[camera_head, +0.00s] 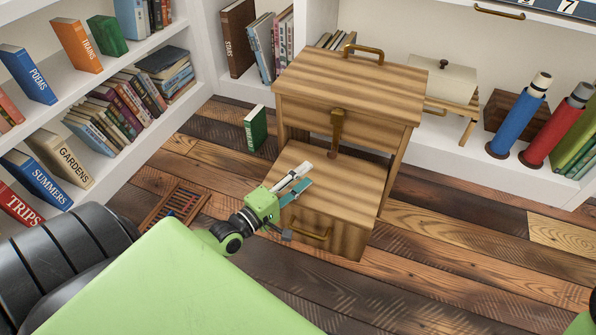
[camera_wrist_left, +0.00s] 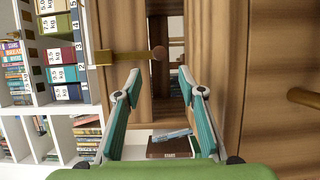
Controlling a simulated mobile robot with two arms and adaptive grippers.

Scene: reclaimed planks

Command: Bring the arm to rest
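My left gripper (camera_head: 303,175) is green with white and teal fingers. It is over the lower step of the striped wooden cabinet (camera_head: 350,85), in front of the upper part's front face. In the left wrist view, the gripper (camera_wrist_left: 159,78) has its two fingers spread with nothing held between them. A brass latch (camera_head: 337,128) hangs on the upper part's front, beyond the fingertips. It also shows in the left wrist view, where the brass piece (camera_wrist_left: 158,53) is just past the fingertips. My right gripper is not in view.
Bookshelves (camera_head: 190,60) line the left and back. A green book (camera_head: 255,128) stands on the floor left of the cabinet. A slatted wooden rack (camera_head: 172,203) lies near my arm. Blue (camera_head: 520,115) and red (camera_head: 556,127) cylinders stand at the right.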

